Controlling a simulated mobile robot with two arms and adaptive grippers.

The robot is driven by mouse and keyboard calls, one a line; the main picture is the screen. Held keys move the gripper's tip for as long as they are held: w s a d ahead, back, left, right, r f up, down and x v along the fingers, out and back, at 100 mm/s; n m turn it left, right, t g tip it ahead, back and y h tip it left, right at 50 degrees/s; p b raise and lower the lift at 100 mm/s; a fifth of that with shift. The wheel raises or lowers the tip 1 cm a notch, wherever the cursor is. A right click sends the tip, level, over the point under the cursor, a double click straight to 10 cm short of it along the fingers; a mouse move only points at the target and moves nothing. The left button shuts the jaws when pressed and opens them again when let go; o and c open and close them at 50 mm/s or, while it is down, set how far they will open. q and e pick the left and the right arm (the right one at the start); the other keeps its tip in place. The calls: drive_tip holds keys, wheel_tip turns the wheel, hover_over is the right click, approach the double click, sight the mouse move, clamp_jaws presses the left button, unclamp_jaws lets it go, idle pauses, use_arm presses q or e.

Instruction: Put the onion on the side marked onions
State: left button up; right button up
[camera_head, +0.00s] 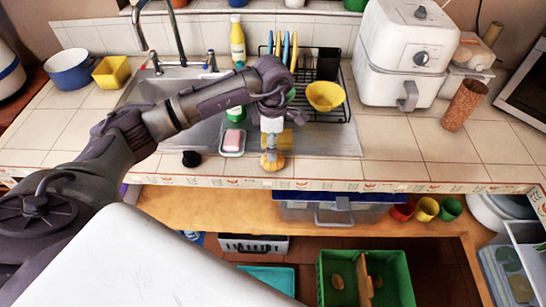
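An orange-brown onion (272,162) is at the tip of my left gripper (271,148), in front of the sink near the counter's front edge. The gripper points down and appears shut on the onion; the fingers are small and partly hidden. A green crate (322,285) with a wooden divider (362,278) stands low at the bottom of the view, below the counter. No side marking is readable. My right gripper is not in view.
The tiled counter edge (420,187) and a wooden shelf (215,208) with a lidded grey box (330,213) lie between the onion and the crate. A soap dish (232,149), dish rack (340,108) and yellow bowl (325,96) are close to my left gripper.

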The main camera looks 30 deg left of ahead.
use_arm(q)
drive_tip(key=shift+f, duration=0.8)
drive_tip(key=shift+d+f+p, duration=0.1)
drive_tip(key=shift+f+p, duration=0.1)
drive_tip(key=shift+p, duration=0.15)
wheel_tip(320, 180, down, 4)
drive_tip(key=shift+s+r+p, duration=0.1)
drive_tip(key=shift+r+p, duration=0.05)
drive_tip(key=shift+p, duration=0.85)
drive_tip(key=shift+f, duration=0.6)
drive_tip(key=c, duration=1)
drive_tip(key=shift+r, duration=0.1)
